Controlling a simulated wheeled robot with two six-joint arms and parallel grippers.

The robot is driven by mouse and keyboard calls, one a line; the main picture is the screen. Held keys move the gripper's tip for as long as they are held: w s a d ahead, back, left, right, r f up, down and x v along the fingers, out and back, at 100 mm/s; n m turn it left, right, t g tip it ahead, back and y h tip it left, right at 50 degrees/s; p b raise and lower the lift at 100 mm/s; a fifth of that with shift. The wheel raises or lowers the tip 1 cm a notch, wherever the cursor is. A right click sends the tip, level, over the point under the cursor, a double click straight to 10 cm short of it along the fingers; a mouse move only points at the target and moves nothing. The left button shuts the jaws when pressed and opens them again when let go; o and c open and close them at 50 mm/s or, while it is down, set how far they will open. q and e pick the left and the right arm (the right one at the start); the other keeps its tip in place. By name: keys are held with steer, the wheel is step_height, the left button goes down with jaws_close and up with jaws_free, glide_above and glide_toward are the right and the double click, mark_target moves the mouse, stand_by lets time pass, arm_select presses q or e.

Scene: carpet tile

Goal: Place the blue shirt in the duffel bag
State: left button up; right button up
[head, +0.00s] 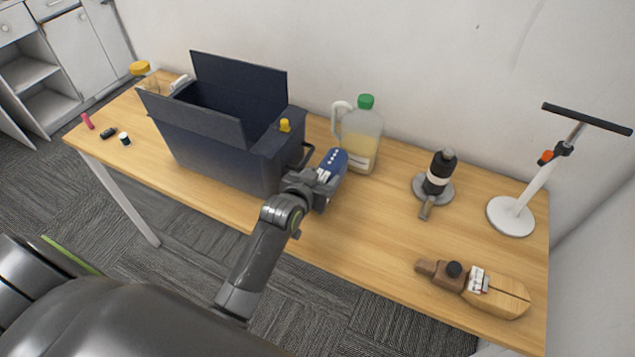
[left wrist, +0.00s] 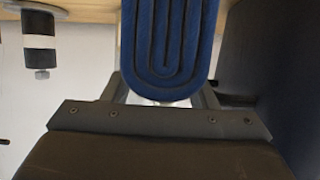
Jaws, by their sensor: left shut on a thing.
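The duffel bag (head: 205,150) is a dark navy, box-shaped bag on the left half of the table. Its top is open with two flaps standing up, and its inside is dark. The blue shirt (head: 333,161) is a small folded blue bundle with white dots on one face. My left gripper (head: 322,180) is shut on it just right of the bag, apparently above the table. In the left wrist view the shirt (left wrist: 168,45) shows rounded, nested folds, and the bag's dark side (left wrist: 270,65) is at the right. My right gripper is not in view.
A jug with a green cap (head: 360,135) stands behind the shirt. A black-and-white tool (head: 437,180), a white stand (head: 515,212) and a wooden item (head: 490,290) are to the right. Small items, including a black one (head: 109,133), lie left of the bag. The table's front middle is clear.

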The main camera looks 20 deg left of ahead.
arm_select(q)
steer(key=shift+f, duration=1.45)
steer(key=shift+f, duration=0.15)
steer(key=o, duration=1)
steer(key=shift+o, duration=0.2)
